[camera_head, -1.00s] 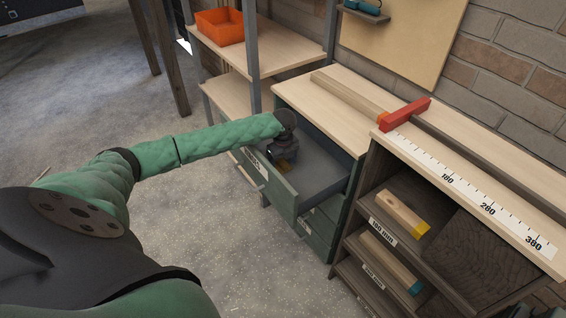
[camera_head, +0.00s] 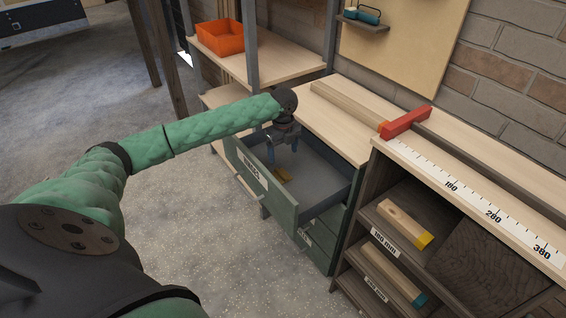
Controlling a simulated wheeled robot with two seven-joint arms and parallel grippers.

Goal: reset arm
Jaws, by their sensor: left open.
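My left arm reaches in from the left in its green sleeve. Its gripper (camera_head: 283,152) points down over the open top drawer (camera_head: 318,182) of the green cabinet. The gripper is open, and I see nothing held between its fingers. A small yellow-brown item (camera_head: 282,175) lies in the drawer just below the fingers. The drawer front carries a white label. My right gripper is not in view.
A wooden shelf unit (camera_head: 395,160) on the right holds wood blocks, with a ruler and red stop (camera_head: 405,122) on top. An orange bin (camera_head: 220,38) stands on the shelf behind. The concrete floor at lower middle is clear.

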